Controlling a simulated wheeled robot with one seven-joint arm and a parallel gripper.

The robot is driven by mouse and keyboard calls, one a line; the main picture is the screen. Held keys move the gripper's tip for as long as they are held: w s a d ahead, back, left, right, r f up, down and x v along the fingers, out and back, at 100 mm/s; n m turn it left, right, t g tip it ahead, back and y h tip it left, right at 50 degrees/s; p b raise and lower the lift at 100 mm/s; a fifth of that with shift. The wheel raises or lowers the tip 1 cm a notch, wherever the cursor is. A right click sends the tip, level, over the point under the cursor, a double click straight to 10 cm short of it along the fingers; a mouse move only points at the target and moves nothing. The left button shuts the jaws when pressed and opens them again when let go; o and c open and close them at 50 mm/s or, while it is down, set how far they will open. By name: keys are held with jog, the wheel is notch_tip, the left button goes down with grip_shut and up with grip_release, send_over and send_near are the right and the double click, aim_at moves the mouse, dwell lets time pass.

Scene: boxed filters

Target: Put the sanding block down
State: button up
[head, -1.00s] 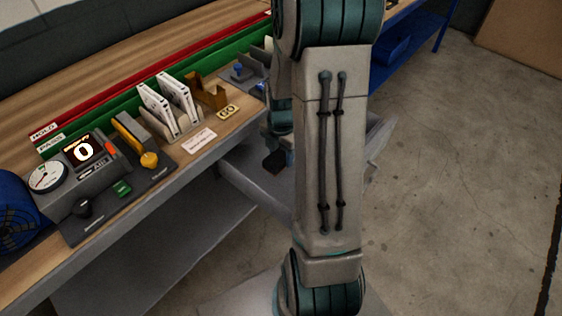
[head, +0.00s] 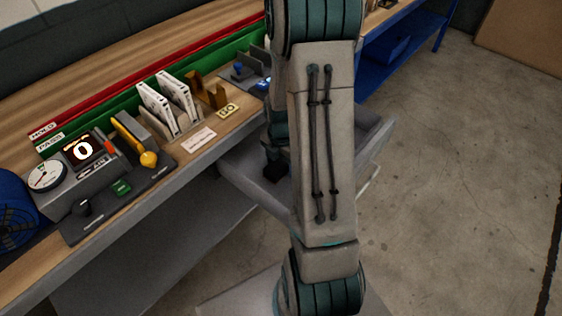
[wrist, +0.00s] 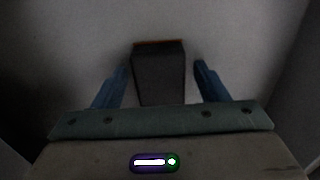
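The sanding block (wrist: 158,80) is a dark block with an orange-brown far edge. In the wrist view it is between the two blue fingers of my gripper (wrist: 160,72). A narrow gap shows on each side of the block, so the fingers are open around it and look apart from it. Pale grey surface (wrist: 225,45) surrounds it; whether the block rests on this is hard to tell. In the head view, my arm hides most of the gripper, and the block cannot be made out clearly above the grey tray (head: 243,178).
The wooden bench (head: 215,125) on the left holds a gauge unit (head: 75,165), a yellow-handled tool (head: 130,135), white boxed filters (head: 165,100) in a rack and a brown holder (head: 208,92). A blue shelf (head: 400,60) stands behind. Concrete floor at right is clear.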

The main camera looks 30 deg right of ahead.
aim_at(281, 162)
jog(key=shift+r, duration=0.1)
notch_tip(281, 162, up, 12)
jog(key=s+a+r+m+t, duration=0.1)
jog(key=s+a+r+m, duration=0.4)
jog(key=m, duration=0.6)
jog(key=s+a+r+m+t+p, duration=0.1)
jog(key=s+a+r+m, duration=0.4)
jog(key=m, duration=0.6)
jog(key=shift+s+a+r+t, duration=0.25)
jog(key=shift+s+a+t, duration=0.15)
jog(key=shift+s+a, duration=0.95)
jog(key=shift+w+a, duration=0.1)
jog(key=shift+w, duration=0.05)
jog(key=shift+r+p, duration=0.3)
jog(key=shift+r, duration=0.05)
